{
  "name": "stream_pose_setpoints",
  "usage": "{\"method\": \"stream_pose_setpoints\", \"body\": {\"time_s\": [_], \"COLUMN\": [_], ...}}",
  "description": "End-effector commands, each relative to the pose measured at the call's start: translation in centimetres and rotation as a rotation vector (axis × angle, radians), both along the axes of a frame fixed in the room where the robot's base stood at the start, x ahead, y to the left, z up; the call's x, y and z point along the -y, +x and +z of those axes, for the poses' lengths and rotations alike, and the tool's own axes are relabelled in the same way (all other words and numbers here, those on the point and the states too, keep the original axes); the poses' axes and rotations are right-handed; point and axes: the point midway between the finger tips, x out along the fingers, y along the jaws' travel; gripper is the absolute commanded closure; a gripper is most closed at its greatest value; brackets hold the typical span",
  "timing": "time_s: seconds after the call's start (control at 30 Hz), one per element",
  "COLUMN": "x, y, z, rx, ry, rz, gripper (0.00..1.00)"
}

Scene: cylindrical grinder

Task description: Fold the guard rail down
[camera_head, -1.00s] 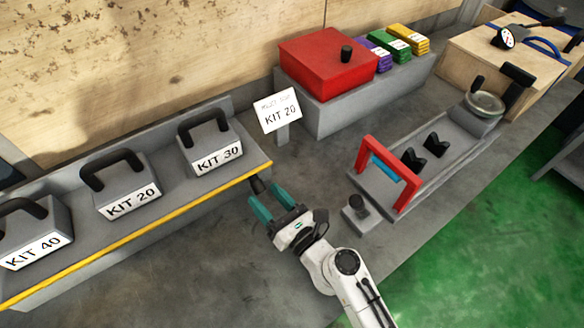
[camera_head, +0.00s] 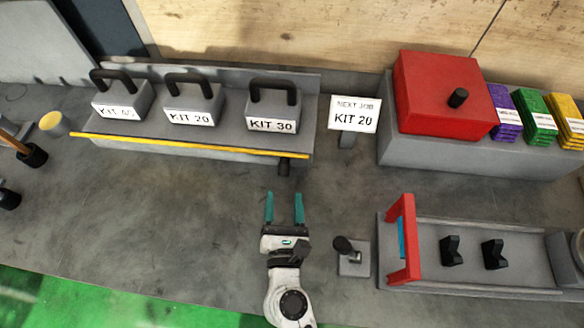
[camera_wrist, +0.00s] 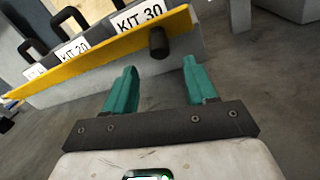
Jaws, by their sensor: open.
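The guard rail (camera_head: 190,145) is a long yellow bar along the front edge of the grey kit shelf. In the wrist view the rail (camera_wrist: 95,60) crosses in front of the lower parts of the kit boxes. A black knob (camera_head: 284,168) sticks out near its right end; the knob also shows in the wrist view (camera_wrist: 158,42). My gripper (camera_head: 284,196) is open and empty, its teal fingers pointing at the knob. In the wrist view the knob lies beyond the fingertips (camera_wrist: 160,72), in line with the gap between them. No contact shows.
Boxes marked KIT 20 (camera_head: 193,103) and KIT 30 (camera_head: 272,108), plus a third, stand behind the rail. A "NEXT JOB KIT 20" sign (camera_head: 355,114) is right of the shelf. A small lever (camera_head: 347,249) and red-framed fixture (camera_head: 404,240) stand right of my gripper.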

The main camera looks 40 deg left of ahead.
Motion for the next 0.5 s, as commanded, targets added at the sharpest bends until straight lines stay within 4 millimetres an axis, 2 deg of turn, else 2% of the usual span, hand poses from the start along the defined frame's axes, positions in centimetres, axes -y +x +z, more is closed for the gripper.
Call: {"method": "stream_pose_setpoints", "body": {"time_s": [0.2, 0.5], "x": [-2.7, -4.8], "y": [3.2, 6.0], "z": [0.2, 0.0], "rx": [0.000, 0.000], "ry": [0.003, 0.001], "rz": [0.000, -0.001], "gripper": [0.44, 0.44]}}
